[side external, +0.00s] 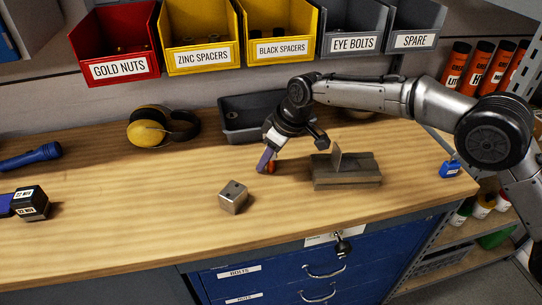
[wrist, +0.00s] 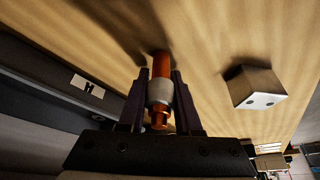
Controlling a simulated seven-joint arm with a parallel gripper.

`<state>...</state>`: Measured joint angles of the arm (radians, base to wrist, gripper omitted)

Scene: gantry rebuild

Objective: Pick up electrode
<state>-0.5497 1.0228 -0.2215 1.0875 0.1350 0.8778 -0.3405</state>
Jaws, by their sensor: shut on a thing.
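The electrode (wrist: 160,88) is a copper-orange rod with a pale grey collar. It lies between the two dark fingers of my gripper (wrist: 160,76) in the wrist view, and the gripper is shut on it. In the side external view my gripper (side external: 265,162) points down low over the wooden bench. Only a small orange part of the electrode (side external: 271,168) shows there beside the purple finger. I cannot tell whether its lower end touches the bench.
A metal block with holes (side external: 233,197) stands front left of my gripper, also in the wrist view (wrist: 257,88). A grey block with an upright plate (side external: 347,181) is to the right. A dark tray (side external: 240,134) is behind. Yellow earmuffs (side external: 147,133) lie left.

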